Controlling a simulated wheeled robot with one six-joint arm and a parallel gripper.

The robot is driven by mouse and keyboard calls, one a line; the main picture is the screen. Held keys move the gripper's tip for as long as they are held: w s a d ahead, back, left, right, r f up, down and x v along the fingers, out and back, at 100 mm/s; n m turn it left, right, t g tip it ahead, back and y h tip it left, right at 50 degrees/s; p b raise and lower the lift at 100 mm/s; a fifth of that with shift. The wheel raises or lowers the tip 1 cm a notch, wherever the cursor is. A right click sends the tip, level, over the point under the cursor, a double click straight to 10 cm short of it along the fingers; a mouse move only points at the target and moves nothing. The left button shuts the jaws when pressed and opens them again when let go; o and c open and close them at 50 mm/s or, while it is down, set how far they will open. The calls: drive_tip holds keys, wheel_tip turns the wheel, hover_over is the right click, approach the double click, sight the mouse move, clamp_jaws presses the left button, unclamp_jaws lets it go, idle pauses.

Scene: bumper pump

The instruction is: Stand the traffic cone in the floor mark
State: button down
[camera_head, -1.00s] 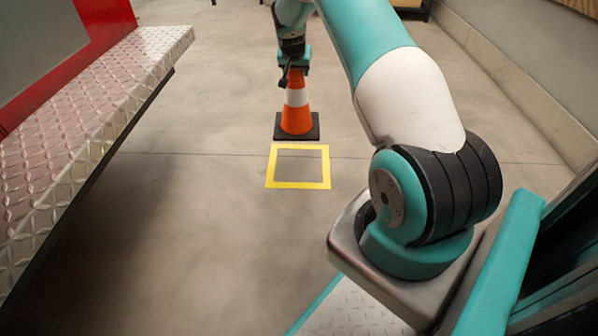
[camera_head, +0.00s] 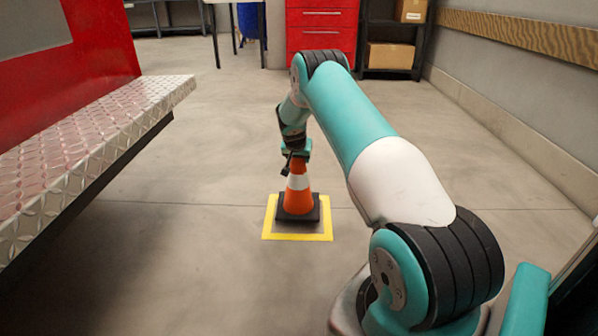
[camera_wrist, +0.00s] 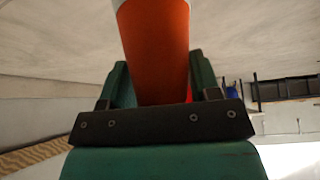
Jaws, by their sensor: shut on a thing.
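The orange traffic cone (camera_head: 298,200) with a white band and black square base is upright over the floor mark (camera_head: 298,237), a yellow square outline. Its base covers the middle of the mark's far side, and bare floor shows in the mark's near part. I cannot tell whether the base touches the floor or hangs slightly above it. My gripper (camera_head: 297,162) is shut on the cone's upper part from above. In the wrist view the orange cone body (camera_wrist: 157,50) lies between the two fingers of my gripper (camera_wrist: 160,85); the base and mark are out of that view.
A diamond-plate ledge (camera_head: 85,150) on a red body runs along the left. A red drawer cabinet (camera_head: 322,25) and a dark shelf with cardboard boxes (camera_head: 390,56) stand at the back. A wall (camera_head: 520,70) is on the right. Floor around the mark is clear.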

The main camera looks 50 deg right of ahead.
sight(298, 181)
wheel_tip(298, 181, down, 4)
drive_tip(key=shift+f+b, duration=0.1)
drive_tip(key=shift+b, duration=1.05)
drive_tip(key=shift+c, duration=1.7)
unclamp_jaws()
